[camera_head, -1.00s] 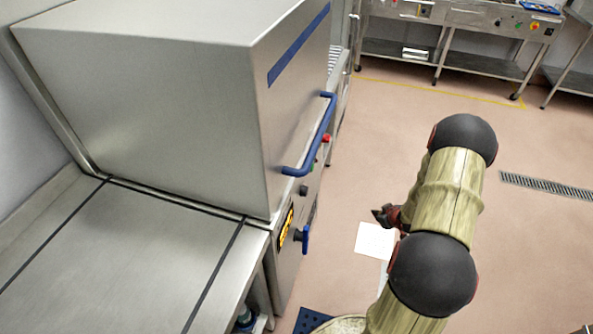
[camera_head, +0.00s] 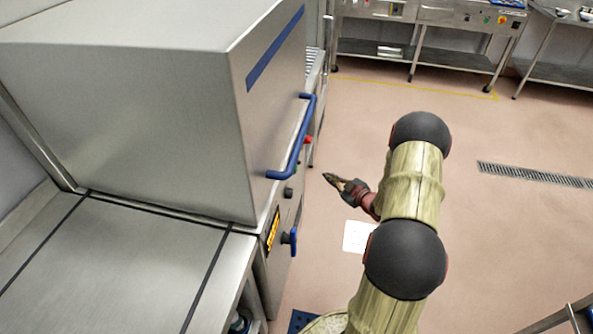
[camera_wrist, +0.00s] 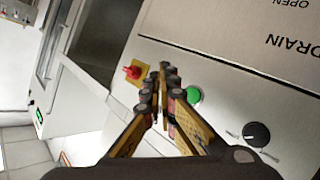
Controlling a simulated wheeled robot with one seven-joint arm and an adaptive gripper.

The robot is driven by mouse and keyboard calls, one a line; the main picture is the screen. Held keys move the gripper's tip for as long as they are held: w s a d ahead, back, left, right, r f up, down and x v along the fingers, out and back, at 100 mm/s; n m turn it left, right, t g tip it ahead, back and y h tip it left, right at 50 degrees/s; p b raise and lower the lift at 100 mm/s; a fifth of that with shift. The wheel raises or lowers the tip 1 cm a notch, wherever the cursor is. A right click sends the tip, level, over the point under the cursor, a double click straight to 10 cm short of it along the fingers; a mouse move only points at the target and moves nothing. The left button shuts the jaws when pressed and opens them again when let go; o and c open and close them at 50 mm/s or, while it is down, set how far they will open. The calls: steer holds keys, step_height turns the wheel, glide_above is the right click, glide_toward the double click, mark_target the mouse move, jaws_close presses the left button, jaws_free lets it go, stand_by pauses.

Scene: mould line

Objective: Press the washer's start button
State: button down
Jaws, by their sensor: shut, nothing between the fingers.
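The washer (camera_head: 120,75) is a large steel hood machine at the left of the head view, with a blue handle (camera_head: 295,150) on its front. In the wrist view its pale front panel (camera_wrist: 225,125) carries a round green button (camera_wrist: 193,95), a red button (camera_wrist: 133,72) on a yellow plate and a black knob (camera_wrist: 256,134). I take the green one as start; no label for it is readable. My gripper (camera_head: 328,178) is shut and empty, right of the washer front and apart from it. In the wrist view its fingertips (camera_wrist: 161,70) appear between the red and green buttons.
A steel table (camera_head: 120,265) adjoins the washer at lower left. Steel benches (camera_head: 430,15) stand at the back. The floor (camera_head: 480,240) right of my arm is mostly clear.

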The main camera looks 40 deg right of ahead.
steer(key=shift+w, duration=0.1)
steer(key=w+a, duration=0.5)
steer(key=w, duration=0.1)
steer(key=shift+w+a+b, duration=0.25)
steer(key=shift+a+b, duration=0.1)
steer(key=shift+w+a, duration=0.1)
stand_by(1.3)
steer(key=shift+w+a, duration=0.2)
steer(key=shift+w, duration=0.05)
steer(key=shift+w+a, duration=0.25)
steer(key=shift+w, duration=0.05)
stand_by(0.9)
stand_by(0.4)
steer(key=shift+s+d, duration=0.55)
steer(key=shift+s, duration=0.1)
steer(key=shift+s+d, duration=1.6)
steer(key=shift+s, duration=0.3)
